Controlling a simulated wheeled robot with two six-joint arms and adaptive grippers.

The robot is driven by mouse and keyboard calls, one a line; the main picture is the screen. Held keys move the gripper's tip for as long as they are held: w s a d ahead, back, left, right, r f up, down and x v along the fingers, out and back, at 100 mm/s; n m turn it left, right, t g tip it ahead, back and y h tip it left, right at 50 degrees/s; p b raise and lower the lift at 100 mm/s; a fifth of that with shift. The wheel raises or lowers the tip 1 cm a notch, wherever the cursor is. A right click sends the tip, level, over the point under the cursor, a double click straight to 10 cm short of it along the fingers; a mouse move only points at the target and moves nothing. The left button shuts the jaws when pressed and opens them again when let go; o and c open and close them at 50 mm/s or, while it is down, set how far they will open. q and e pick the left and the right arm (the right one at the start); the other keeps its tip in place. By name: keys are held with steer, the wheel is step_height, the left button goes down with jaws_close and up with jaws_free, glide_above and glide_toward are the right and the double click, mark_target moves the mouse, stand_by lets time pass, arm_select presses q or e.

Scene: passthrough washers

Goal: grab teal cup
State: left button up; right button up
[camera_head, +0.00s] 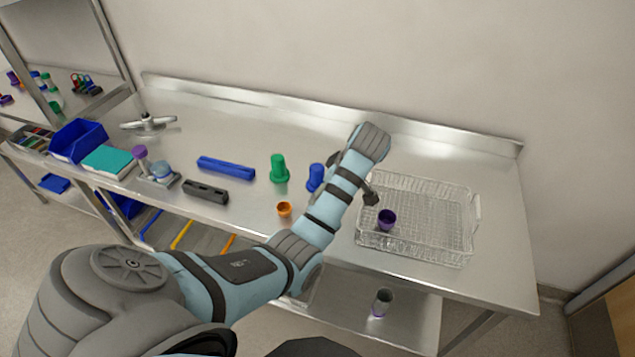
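No cup in view is plainly teal; the nearest in colour is a green cup (279,169), upside down on the steel table left of my forearm. A blue cup (316,178) stands just right of it, beside my forearm. My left arm reaches in from the lower left, across the table. My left gripper (360,187) is at the left end of the wire basket, mostly hidden behind my own wrist and forearm. One dark fingertip shows above the basket's rim, near a purple cup; the finger opening is hidden. My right gripper is out of view.
The wire basket (440,256) holds the purple cup (387,219). A small orange cup (284,209) stands near the front edge. A blue bar (226,167) and a dark block (205,192) lie left. A greyish cup (382,302) is on the lower shelf.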

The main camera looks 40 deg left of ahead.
arm_select(q)
steer(key=b+x, duration=0.2)
steer(key=x, duration=0.2)
steer(key=b+x, duration=0.1)
steer(key=x, duration=0.4)
steer(key=d+b+x, duration=0.1)
steer(key=b+x, duration=0.1)
steer(key=x, duration=0.3)
steer(key=shift+w+f+b, duration=0.2)
steer(key=shift+b, duration=0.1)
steer(key=shift+r, duration=0.1)
steer(key=c, duration=1)
